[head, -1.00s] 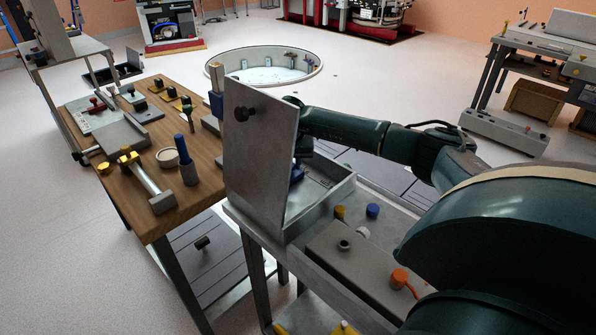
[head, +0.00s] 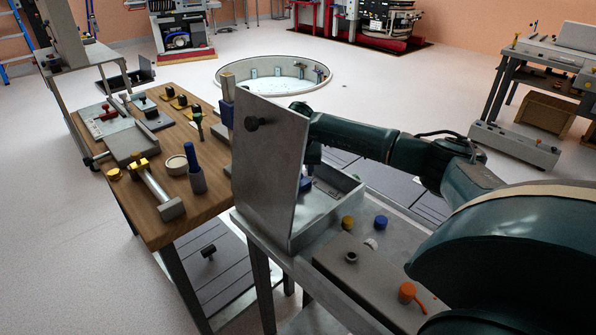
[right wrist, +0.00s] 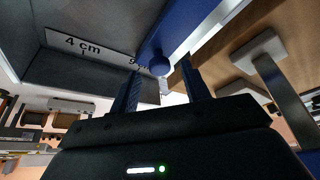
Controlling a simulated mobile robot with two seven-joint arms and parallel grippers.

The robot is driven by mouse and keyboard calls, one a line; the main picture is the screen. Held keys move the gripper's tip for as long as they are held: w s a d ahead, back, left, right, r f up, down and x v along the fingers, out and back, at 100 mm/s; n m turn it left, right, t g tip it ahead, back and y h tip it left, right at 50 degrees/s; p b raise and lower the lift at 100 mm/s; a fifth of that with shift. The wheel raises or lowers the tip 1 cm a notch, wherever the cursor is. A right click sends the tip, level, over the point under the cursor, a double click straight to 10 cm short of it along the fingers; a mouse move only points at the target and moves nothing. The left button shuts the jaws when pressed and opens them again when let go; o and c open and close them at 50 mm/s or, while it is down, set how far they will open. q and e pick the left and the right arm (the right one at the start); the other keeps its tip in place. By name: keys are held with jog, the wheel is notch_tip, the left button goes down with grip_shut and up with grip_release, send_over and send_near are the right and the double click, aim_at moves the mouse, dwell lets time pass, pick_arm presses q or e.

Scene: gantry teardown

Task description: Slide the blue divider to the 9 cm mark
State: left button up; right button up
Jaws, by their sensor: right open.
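The blue divider (right wrist: 192,25) shows in the right wrist view as a blue plate with a round blue knob (right wrist: 160,66). A white scale strip (right wrist: 92,46) beside it reads "4 cm", and a "9" shows close to the knob. My right gripper (right wrist: 161,78) is open, with one finger on either side of the knob in the picture; I cannot tell whether they touch it. In the head view, the open metal box (head: 345,205) has a raised lid (head: 268,150). The lid hides most of the divider and gripper; a little blue (head: 306,184) shows inside. My left gripper is not in view.
The lid stands upright at the box's left. A grey block (head: 352,262), a yellow cap (head: 347,222), a blue cap (head: 381,222) and an orange knob (head: 407,291) lie in front. A wooden bench (head: 150,225) with several fixtures stands left.

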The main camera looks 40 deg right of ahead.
notch_tip(320, 180, up, 9)
dwell(0.3)
dwell(0.5)
